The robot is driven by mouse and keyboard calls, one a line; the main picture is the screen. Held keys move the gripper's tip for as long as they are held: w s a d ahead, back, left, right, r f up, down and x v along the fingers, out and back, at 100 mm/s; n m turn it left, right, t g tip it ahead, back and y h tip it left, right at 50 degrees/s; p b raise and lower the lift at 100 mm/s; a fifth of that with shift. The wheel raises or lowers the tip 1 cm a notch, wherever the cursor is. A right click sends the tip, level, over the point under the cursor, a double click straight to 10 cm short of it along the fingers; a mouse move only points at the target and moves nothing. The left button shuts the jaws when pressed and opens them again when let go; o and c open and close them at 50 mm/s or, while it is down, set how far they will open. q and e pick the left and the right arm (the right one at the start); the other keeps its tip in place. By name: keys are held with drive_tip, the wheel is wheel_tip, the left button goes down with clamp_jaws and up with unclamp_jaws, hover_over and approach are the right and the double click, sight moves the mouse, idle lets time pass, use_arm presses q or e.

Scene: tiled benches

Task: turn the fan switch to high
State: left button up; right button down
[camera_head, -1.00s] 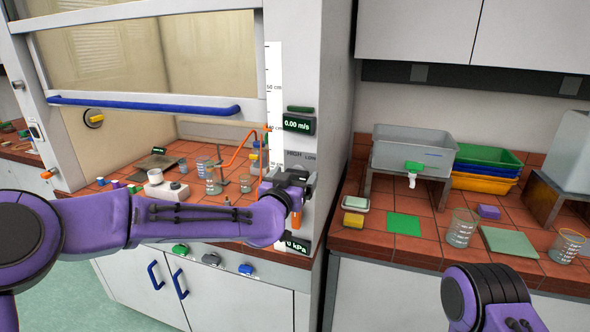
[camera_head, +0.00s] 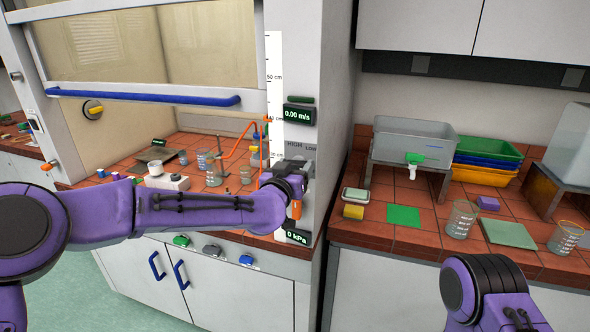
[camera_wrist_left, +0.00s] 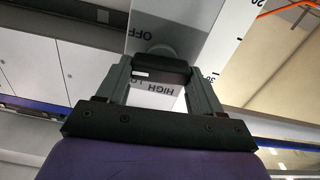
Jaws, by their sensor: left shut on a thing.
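The fan switch is a knob on the fume hood's right post, mostly hidden by my left gripper (camera_head: 302,174) in the head view. HIGH and LOW labels show just above the gripper there. In the left wrist view the dark knob (camera_wrist_left: 161,70) sits between the two fingers of my left gripper (camera_wrist_left: 160,76), which is shut on it. The OFF label is above and left of the knob, and HIGH is below it, partly framed by the fingers. The knob's exact pointing is hard to read. My right arm shows at the lower right, its gripper out of the picture.
The hood sash with its blue handle (camera_head: 145,97) is raised, with glassware inside. An orange valve handle (camera_head: 294,210) is just below my left gripper, above a 0 kPa readout (camera_head: 296,236). A 0.00 m/s display (camera_head: 298,114) is above. The right bench holds a grey tank (camera_head: 412,143) and beakers.

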use_arm(q)
drive_tip(key=n+b, duration=0.2)
drive_tip(key=n, duration=0.2)
drive_tip(key=shift+a+f, duration=0.1)
drive_tip(key=shift+w+a+f+n+b, duration=0.1)
drive_tip(key=shift+n+b, duration=1.6)
drive_tip(key=shift+n, duration=1.5)
drive_tip(key=shift+a+f+n+b, duration=0.1)
drive_tip(key=shift+n+b, duration=1.55)
drive_tip(key=shift+n, duration=1.55)
drive_tip(key=o, duration=1)
drive_tip(key=shift+o, duration=0.2)
